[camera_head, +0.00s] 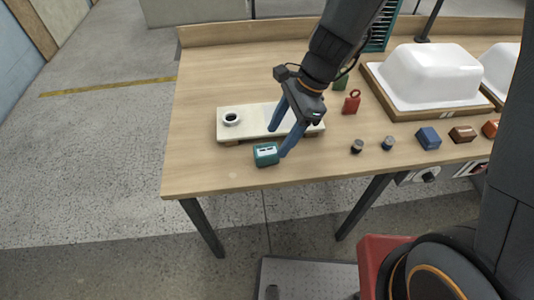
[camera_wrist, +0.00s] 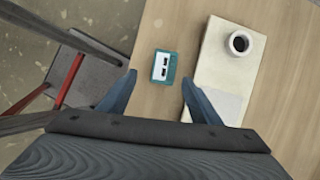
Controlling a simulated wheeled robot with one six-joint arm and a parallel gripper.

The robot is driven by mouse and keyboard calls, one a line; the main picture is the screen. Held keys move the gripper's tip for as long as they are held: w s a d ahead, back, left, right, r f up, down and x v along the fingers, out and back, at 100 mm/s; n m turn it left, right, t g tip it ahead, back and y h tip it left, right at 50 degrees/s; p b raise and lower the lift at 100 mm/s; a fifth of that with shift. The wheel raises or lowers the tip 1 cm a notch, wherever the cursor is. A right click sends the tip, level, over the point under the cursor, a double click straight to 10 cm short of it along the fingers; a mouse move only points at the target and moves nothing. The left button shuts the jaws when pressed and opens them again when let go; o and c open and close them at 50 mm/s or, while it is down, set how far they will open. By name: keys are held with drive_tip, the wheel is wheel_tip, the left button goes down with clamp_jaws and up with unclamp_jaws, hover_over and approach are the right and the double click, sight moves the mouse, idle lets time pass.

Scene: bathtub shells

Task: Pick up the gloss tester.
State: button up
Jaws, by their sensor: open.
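The gloss tester is most likely the small teal block with a pale, dark-slotted face (camera_head: 266,154), lying on the wooden table near its front edge, just in front of a white board. It also shows in the wrist view (camera_wrist: 164,66), ahead of the fingers and roughly between their lines. My gripper (camera_head: 281,132) has two blue fingers spread apart with nothing between them. In the head view one fingertip is close to the teal block's right side; I cannot tell whether they touch. In the wrist view my gripper (camera_wrist: 158,98) is open.
The white board (camera_head: 255,117) carries a dark-centred white ring (camera_head: 231,119). A red weight-like object (camera_head: 352,101), small round jars (camera_head: 357,146), a blue block (camera_head: 428,138) and a white tub shell (camera_head: 433,75) stand to the right. The table's left part is clear.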

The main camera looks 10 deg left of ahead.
sight(268, 150)
drive_tip(key=x, duration=0.2)
drive_tip(key=shift+a+f, duration=0.25)
drive_tip(key=shift+a, duration=0.15)
drive_tip(key=shift+x, duration=2.65)
drive_tip(key=shift+w, duration=0.2)
drive_tip(key=c, duration=1.3)
drive_tip(key=shift+r, duration=0.1)
wheel_tip(268, 150, up, 10)
drive_tip(key=shift+f+p, duration=0.1)
drive_tip(key=shift+p, duration=0.3)
